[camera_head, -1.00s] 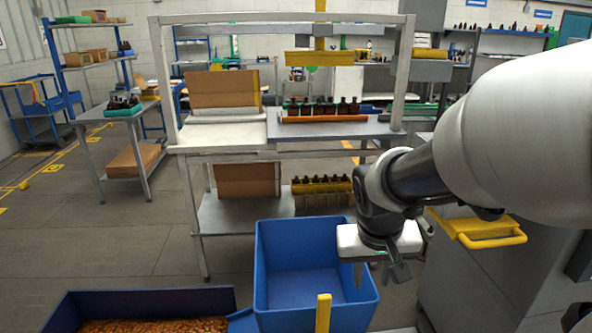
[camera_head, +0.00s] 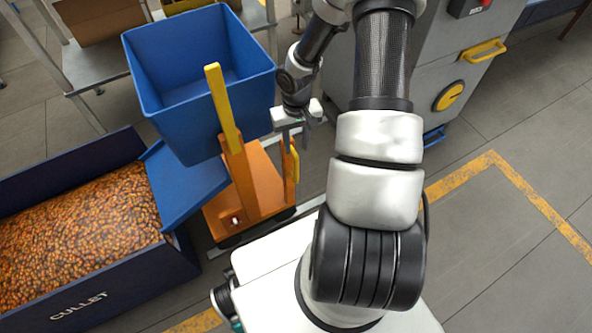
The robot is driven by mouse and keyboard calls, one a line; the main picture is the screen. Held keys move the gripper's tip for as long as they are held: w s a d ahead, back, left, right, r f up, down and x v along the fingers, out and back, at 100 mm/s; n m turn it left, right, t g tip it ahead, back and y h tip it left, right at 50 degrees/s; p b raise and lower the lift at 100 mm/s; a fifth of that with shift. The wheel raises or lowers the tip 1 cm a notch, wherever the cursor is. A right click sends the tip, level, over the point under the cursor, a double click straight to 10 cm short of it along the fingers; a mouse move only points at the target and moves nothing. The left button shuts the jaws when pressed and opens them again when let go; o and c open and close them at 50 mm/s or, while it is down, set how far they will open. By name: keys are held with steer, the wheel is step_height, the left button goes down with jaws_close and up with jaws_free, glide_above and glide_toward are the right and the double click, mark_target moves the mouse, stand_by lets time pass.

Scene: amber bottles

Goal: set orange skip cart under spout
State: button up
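The orange skip cart (camera_head: 265,183) stands on the floor in the middle of the head view, with a blue tipping bin (camera_head: 196,112) on it. The bin looks empty. A yellow upright (camera_head: 222,108) rises in front of the bin. A slim yellow-orange handle (camera_head: 292,165) stands at the cart's right side. My gripper (camera_head: 297,129) points down at the bin's right side, just above or at that handle. Its fingers are small and partly merged with the handle, so I cannot tell whether they hold it. I cannot clearly identify a spout.
A dark blue trough marked CULLET (camera_head: 90,300), full of amber bits, stands at the left; a sloping blue plate (camera_head: 183,190) lies between it and the cart. A grey machine (camera_head: 405,75) with a yellow handle (camera_head: 484,51) stands at the back right. The floor at right is clear.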

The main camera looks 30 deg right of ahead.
mark_target(296, 170)
step_height(296, 170, down, 14)
steer(key=b, duration=0.4)
steer(key=shift+f, duration=0.25)
jaws_close()
